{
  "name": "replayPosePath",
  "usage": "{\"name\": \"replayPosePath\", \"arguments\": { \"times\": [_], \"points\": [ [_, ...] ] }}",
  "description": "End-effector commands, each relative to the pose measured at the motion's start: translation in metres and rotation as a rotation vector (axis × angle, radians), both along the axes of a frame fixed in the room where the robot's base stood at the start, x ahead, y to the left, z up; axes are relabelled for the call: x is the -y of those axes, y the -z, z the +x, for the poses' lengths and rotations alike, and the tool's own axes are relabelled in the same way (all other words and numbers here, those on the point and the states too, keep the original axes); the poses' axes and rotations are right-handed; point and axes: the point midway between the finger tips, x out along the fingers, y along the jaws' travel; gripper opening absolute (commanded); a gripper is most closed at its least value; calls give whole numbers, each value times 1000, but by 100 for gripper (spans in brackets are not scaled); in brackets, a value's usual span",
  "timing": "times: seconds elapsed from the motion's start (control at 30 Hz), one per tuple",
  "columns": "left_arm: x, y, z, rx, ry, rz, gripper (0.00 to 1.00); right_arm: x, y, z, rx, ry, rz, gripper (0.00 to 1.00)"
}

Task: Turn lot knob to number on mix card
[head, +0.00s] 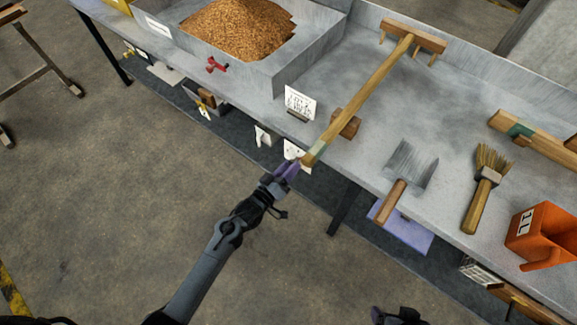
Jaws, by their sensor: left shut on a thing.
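A small white card with dark writing (300,103) stands in a holder near the front edge of the grey bench; its writing is too small to read for certain. A white dial plate (294,151) is on the bench front, below the end of the rake handle. My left gripper (287,171), with purple fingertips, reaches up to this plate and is shut on the lot knob there. The fingers hide the knob, and I cannot read its setting. My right gripper (398,315) shows only in part at the bottom edge; its jaws are unclear.
A wooden rake (366,88) lies on the bench, its handle end just above my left gripper. A tray of grain (240,28) with a red valve (215,66) stands behind. A scraper (409,170), a brush (484,185) and an orange scoop (541,236) lie to the right.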

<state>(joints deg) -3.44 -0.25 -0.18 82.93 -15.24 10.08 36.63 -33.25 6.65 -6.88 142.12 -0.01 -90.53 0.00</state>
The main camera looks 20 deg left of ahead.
Motion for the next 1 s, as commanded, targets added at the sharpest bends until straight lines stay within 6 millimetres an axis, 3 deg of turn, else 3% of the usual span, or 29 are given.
{"name": "replayPosePath", "arguments": {
  "times": [0.4, 0.43, 0.57, 1.0],
  "points": [
    [0, 0, 0, -1, -1, -7, 5, 0, -1, 0, 0, 1, 1, 84],
    [0, 0, 0, -1, -1, -7, 39, 0, -1, 0, 0, 1, 1, 84],
    [0, 0, 0, -1, -1, -7, 58, 0, 0, 0, -1, -1, -1, 84],
    [-2, 0, -7, -4, 0, -5, 60, 2, -4, 0, -1, -6, -8, 84]
  ]
}}
